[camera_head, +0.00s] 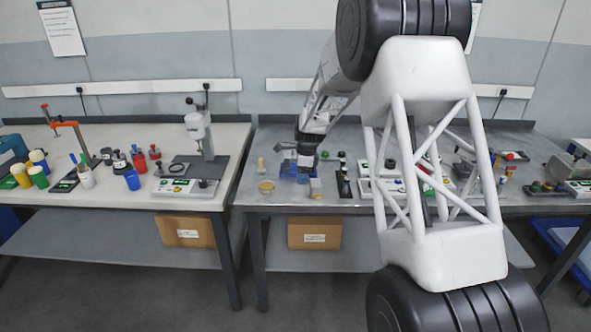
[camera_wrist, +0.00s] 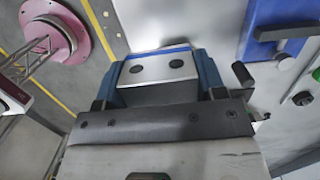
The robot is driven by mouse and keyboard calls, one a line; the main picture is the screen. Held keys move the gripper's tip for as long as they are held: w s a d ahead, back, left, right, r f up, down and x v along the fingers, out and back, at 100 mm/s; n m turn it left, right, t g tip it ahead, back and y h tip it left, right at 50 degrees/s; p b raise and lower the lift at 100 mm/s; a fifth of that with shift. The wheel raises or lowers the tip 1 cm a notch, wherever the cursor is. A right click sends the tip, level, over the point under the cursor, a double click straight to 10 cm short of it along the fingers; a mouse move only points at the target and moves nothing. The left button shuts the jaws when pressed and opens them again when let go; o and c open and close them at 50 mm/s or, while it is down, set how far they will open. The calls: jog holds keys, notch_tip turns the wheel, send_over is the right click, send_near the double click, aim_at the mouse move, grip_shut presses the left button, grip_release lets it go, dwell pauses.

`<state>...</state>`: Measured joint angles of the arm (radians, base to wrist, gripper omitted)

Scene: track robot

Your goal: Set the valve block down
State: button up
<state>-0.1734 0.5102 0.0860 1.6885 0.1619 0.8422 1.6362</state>
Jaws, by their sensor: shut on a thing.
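The valve block (camera_wrist: 160,68) is a silvery block with two dark round holes and a blue strip along one edge in the wrist view. My gripper (camera_wrist: 162,82) is shut on it, with a blue finger on each side. In the head view my gripper (camera_head: 305,160) is low over the front left part of the grey workbench (camera_head: 248,200), by a blue fixture (camera_head: 285,168). The valve block is too small there to make out clearly. I cannot tell whether its underside touches the bench.
A blue fixture with a black handle shows at upper right in the wrist view (camera_wrist: 290,28). A yellowish bowl (camera_head: 266,187) and a small tan-topped block (camera_head: 316,188) stand near the bench's front edge. A dark upright item (camera_head: 344,184) stands to the right.

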jog(key=shift+w+r, duration=0.1)
jog(key=shift+w, duration=0.05)
dwell(0.3)
send_over(294, 168)
jog(key=shift+d+f, duration=0.2)
jog(key=shift+f, duration=0.55)
dwell(0.3)
jog(key=shift+f, duration=0.15)
jog(key=shift+f, duration=1.6)
jog(key=shift+f, duration=0.15)
jog(key=o, duration=1.2)
notch_tip(294, 168, up, 12)
jog(key=d, duration=0.1)
jog(key=shift+d, duration=0.25)
